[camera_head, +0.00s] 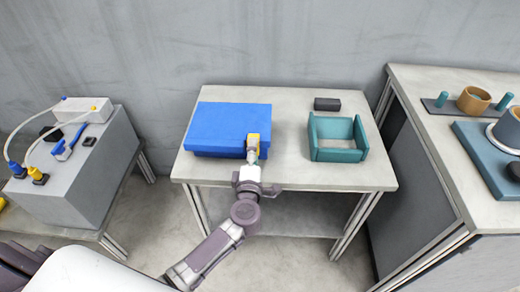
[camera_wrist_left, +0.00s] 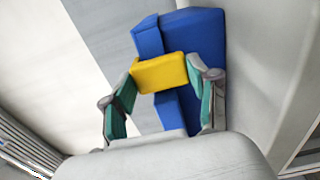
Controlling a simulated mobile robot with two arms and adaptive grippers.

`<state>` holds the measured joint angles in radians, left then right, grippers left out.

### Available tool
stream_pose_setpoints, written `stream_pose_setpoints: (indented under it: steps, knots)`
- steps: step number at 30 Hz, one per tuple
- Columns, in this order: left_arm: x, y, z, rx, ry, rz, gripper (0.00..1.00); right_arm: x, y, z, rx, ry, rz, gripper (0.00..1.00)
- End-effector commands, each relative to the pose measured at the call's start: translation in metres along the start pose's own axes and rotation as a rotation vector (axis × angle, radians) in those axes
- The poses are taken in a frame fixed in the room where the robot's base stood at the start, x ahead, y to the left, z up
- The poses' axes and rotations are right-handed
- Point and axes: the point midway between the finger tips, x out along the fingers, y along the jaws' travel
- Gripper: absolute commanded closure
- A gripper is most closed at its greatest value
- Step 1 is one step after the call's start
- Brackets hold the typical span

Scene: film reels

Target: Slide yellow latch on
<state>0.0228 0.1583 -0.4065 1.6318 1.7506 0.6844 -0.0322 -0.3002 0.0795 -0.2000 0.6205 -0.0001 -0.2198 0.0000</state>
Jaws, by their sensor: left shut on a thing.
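A blue box (camera_head: 228,120) lies on the light table, left of its middle. The yellow latch (camera_head: 253,138) is at the box's front right edge. My left gripper (camera_head: 252,156) reaches it from the front and is shut on it. In the left wrist view, the yellow latch (camera_wrist_left: 160,73) sits between the two fingertips of my left gripper (camera_wrist_left: 163,78), against the blue box (camera_wrist_left: 200,32). The fingers hide the latch's sides, and I cannot tell how it joins the box. My right gripper is not in view.
A teal open-topped tray (camera_head: 338,155) and a small dark block (camera_head: 327,104) stand on the table (camera_head: 300,176) to the right. A grey cabinet with plugs (camera_head: 80,170) is at left. A counter (camera_head: 425,90) with several items is at right.

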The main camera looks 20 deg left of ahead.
Motion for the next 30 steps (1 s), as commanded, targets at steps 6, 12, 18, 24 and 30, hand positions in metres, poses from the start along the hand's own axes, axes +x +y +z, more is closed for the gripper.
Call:
stream_pose_setpoints:
  steps: [6, 12, 18, 24, 30]
  knots:
    - [0.001, -0.001, -0.002, 0.000, 0.007, 0.000, 0.27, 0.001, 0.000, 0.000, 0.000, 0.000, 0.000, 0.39]
    - [0.001, -0.001, -0.001, 0.000, 0.006, 0.000, 0.15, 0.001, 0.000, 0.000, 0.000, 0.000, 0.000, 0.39]
    - [0.000, -0.001, -0.001, 0.000, 0.005, 0.000, 0.15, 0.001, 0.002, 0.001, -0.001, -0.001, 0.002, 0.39]
    - [-0.021, -0.002, -0.001, -0.001, 0.004, -0.002, 0.15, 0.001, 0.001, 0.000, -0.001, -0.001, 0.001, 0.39]
    - [-0.065, -0.002, -0.001, -0.001, 0.005, -0.004, 0.15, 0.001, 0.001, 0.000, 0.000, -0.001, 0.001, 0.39]
